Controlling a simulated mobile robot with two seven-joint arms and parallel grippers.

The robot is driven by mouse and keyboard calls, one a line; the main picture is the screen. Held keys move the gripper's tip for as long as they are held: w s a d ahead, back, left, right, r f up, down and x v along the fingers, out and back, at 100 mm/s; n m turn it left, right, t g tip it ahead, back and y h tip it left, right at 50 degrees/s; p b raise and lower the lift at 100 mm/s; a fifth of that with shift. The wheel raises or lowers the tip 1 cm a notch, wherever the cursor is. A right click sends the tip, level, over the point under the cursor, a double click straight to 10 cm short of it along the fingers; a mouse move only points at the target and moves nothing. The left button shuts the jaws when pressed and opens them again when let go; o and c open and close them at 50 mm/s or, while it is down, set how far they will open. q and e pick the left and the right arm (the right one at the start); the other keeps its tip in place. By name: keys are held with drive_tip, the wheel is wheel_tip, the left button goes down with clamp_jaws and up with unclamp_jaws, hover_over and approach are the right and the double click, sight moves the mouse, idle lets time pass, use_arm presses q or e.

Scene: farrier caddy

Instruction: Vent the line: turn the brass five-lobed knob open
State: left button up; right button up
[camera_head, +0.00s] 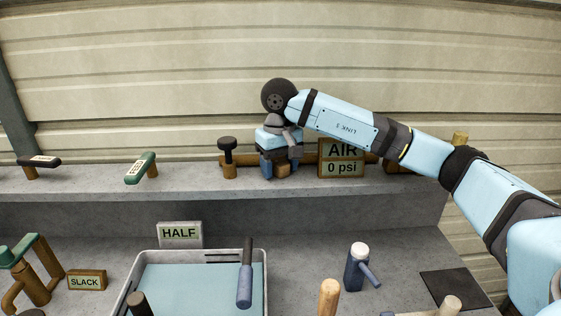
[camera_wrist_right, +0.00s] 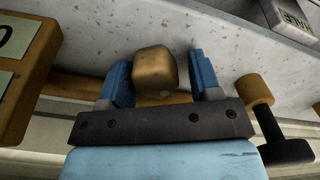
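The brass knob (camera_head: 283,169) sits at the brass pipe on the raised back ledge, left of the AIR sign (camera_head: 342,158) that reads 0 psi. In the right wrist view the brass knob (camera_wrist_right: 155,71) is a rounded block; its lobes cannot be made out. My right gripper (camera_head: 281,172) points down over it, with one blue finger on each side. In the wrist view my right gripper (camera_wrist_right: 162,78) is open, with gaps visible between the knob and both fingers. The gripper body hides part of the knob in the head view. My left gripper is not in view.
A black-topped brass valve (camera_head: 228,153) stands close left of the gripper. A green handle (camera_head: 140,168) and a black handle (camera_head: 38,161) are farther left. Below are a grey tray (camera_head: 262,262), a HALF sign (camera_head: 180,234) and a blue bottle (camera_head: 355,268). A corrugated wall rises behind.

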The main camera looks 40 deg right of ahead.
drive_tip(key=shift+d+f, duration=0.1)
drive_tip(key=shift+d, duration=0.05)
drive_tip(key=m, duration=0.4)
drive_tip(key=shift+w+d+p, duration=0.1)
drive_tip(key=shift+d+p, duration=0.1)
drive_tip(key=shift+p, duration=0.15)
drive_tip(key=shift+a+m, duration=0.1)
drive_tip(key=shift+m, duration=0.4)
